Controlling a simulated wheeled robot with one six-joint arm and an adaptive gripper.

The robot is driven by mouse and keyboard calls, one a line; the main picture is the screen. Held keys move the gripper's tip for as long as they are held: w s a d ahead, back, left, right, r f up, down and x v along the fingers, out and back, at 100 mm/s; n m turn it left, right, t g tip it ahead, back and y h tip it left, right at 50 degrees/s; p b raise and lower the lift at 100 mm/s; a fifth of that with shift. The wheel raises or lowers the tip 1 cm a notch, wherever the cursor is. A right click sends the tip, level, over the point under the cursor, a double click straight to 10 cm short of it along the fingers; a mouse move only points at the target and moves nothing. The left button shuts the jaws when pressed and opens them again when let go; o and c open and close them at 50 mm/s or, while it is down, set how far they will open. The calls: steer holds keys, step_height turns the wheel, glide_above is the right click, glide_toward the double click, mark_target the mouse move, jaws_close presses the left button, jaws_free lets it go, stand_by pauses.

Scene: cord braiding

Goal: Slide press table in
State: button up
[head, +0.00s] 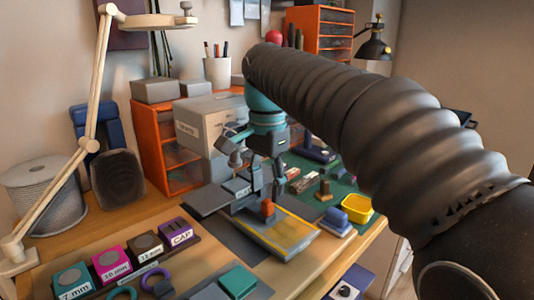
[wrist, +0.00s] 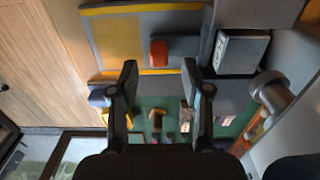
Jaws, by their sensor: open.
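The press table (head: 287,236) is a flat grey plate with a yellow panel, and it sticks out from under the dark press (head: 243,188) toward the front of the bench. A small orange-red grip block (head: 267,207) stands on it near the press. In the wrist view the table (wrist: 118,40) and block (wrist: 159,52) lie beyond my fingertips. My gripper (wrist: 160,68) is open and empty, and the block appears between its two fingers in the picture. I cannot tell how far apart they are in depth. My arm hides part of the bench behind.
A yellow tray (head: 357,208) and a blue box (head: 336,221) stand right of the table on the green mat. Labelled holders (head: 112,264) and a green block (head: 238,281) lie at the front left. A metal cylinder (wrist: 272,93) is close to my right finger in the wrist view.

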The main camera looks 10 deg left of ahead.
step_height(320, 180, up, 8)
steer(key=shift+f, duration=0.15)
stand_by(0.4)
steer(key=s+d+f+n+t, duration=0.1)
steer(key=s+d+f+n, duration=0.1)
steer(key=d, duration=0.8)
steer(key=s+d+f+n+t, duration=0.2)
steer(key=s+d+f, duration=0.5)
steer(key=d+f, duration=0.2)
steer(key=s+d+f+n+t, duration=0.2)
steer(key=s+d+f, duration=0.5)
steer(key=d+f, duration=0.2)
steer(key=shift+s+f+t, duration=0.15)
steer(key=shift+f+t, duration=0.15)
steer(key=shift+f, duration=0.45)
